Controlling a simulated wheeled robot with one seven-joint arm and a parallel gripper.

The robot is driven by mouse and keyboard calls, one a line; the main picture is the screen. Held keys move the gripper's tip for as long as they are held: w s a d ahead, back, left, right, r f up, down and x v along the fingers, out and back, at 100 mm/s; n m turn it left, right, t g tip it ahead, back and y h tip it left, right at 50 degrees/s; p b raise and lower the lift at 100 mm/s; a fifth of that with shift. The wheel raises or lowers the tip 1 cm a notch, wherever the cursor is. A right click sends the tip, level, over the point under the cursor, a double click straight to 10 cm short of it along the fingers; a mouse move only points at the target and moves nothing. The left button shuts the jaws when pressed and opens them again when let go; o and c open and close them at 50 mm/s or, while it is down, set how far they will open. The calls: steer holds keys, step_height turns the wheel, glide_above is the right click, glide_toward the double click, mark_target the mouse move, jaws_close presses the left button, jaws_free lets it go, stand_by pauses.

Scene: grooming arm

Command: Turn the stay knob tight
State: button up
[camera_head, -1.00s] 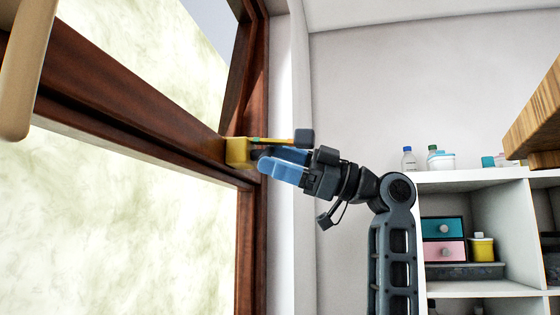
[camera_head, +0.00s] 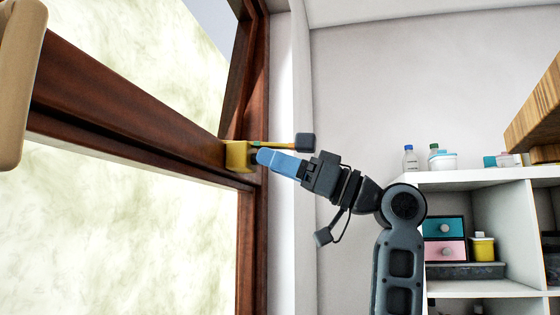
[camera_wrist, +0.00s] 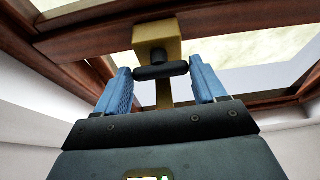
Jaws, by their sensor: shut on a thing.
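The stay is a yellow block (camera_head: 238,155) on the brown window frame, with a thin yellow rod (camera_head: 278,146) running right to a dark grey end block (camera_head: 305,141). The stay knob is a dark rounded bar (camera_wrist: 160,72) in front of the yellow block (camera_wrist: 157,40) in the wrist view.
The wooden window frame (camera_head: 130,112) crosses the left side, with a tan rounded piece (camera_head: 18,85) at the near left. A white shelf unit (camera_head: 480,178) with bottles and boxes stands right of my arm. A wooden board (camera_head: 535,110) juts in at upper right.

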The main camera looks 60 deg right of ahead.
steer(key=shift+f, duration=0.1)
stand_by(0.3)
steer(key=o, duration=1)
steer(key=shift+o, duration=0.2)
steer(key=b+v, duration=0.1)
steer(key=v, duration=0.6)
steer(key=shift+s+f, duration=0.15)
steer(key=shift+s, duration=0.2)
steer(key=shift+d, duration=0.2)
